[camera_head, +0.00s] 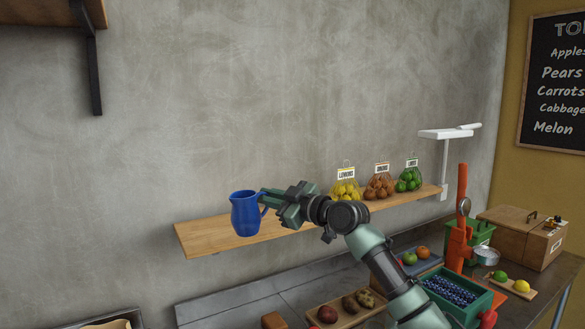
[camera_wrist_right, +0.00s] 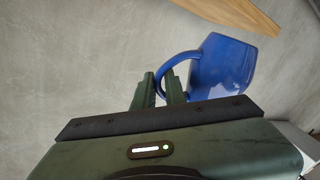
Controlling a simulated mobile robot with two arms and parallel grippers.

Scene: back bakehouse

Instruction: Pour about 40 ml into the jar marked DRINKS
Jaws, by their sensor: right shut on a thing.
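A blue jug (camera_head: 245,214) hangs in the air in front of the wooden wall shelf, held by my right gripper (camera_head: 266,200). In the right wrist view the jug (camera_wrist_right: 224,68) shows with its handle between the fingers of the right gripper (camera_wrist_right: 172,88). The jug looks about upright in the head view, and what is in it is hidden. No jar marked DRINKS can be made out in either view. My left gripper is not in view.
The wooden shelf (camera_head: 205,236) carries net bags of lemons (camera_head: 345,190), onions (camera_head: 379,188) and limes (camera_head: 409,181). Below are a counter with a blueberry crate (camera_head: 452,290), a board of vegetables (camera_head: 345,308), an orange press (camera_head: 460,235) and a wooden box (camera_head: 528,238).

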